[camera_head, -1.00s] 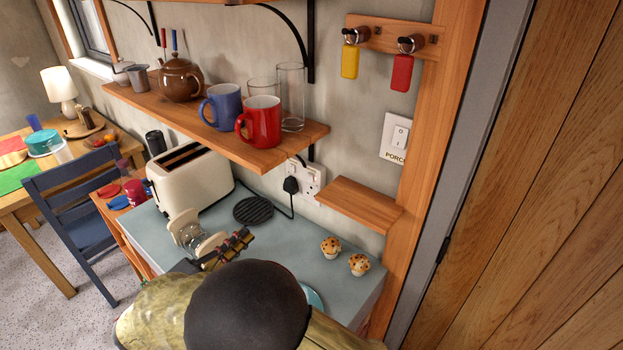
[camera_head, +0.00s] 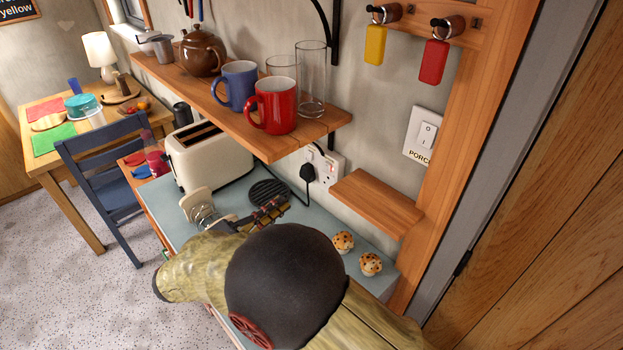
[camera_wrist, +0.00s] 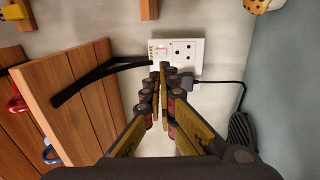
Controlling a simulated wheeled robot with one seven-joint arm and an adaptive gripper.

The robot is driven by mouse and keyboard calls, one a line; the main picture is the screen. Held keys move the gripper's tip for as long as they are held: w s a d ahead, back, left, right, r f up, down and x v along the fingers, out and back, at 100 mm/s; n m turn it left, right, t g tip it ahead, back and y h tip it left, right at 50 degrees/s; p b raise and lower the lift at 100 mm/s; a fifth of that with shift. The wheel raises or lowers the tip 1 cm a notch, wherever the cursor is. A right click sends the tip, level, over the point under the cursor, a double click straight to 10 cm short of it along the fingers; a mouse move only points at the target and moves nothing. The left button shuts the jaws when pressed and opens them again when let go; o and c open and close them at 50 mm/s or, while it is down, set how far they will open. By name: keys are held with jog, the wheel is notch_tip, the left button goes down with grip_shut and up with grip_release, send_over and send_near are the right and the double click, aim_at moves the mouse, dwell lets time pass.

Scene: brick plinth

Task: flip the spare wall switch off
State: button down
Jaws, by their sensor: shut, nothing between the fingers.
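The white wall socket plate (camera_head: 328,168) is on the wall under the mug shelf, with a black plug and cord in it. In the wrist view the plate (camera_wrist: 188,50) lies ahead of my gripper, with small dark lettering along its left edge, too small to read surely. My gripper (camera_wrist: 162,70) is shut and empty. Its fingertips overlap the plate's lower left in that view; I cannot tell whether they touch it. In the head view my gripper (camera_head: 272,212) is over the counter, short of the socket. The switch position is not clear.
A separate white switch labelled PORCH (camera_head: 425,136) is at the right. The mug shelf (camera_head: 225,112) and a small wooden ledge (camera_head: 376,203) jut from the wall. The toaster (camera_head: 208,158), black round rack (camera_head: 269,192) and muffins (camera_head: 370,264) stand on the counter.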

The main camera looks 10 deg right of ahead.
aim_at(327, 166)
jog(key=b+x, duration=0.3)
jog(key=x, duration=1)
jog(key=shift+w+d+b, duration=0.1)
jog(key=shift+d+b, duration=0.15)
jog(key=shift+b, duration=0.1)
jog(key=shift+w+d, duration=0.1)
jog(key=shift+d, duration=0.05)
jog(key=shift+w+d+r+y+p, duration=0.15)
jog(key=shift+d+r+y+p, duration=0.25)
jog(key=shift+p, duration=0.3)
jog(key=shift+a+r+g+y+p, duration=0.1)
jog(key=shift+r+g+y+p, duration=0.05)
jog(key=shift+g+y+p, duration=0.45)
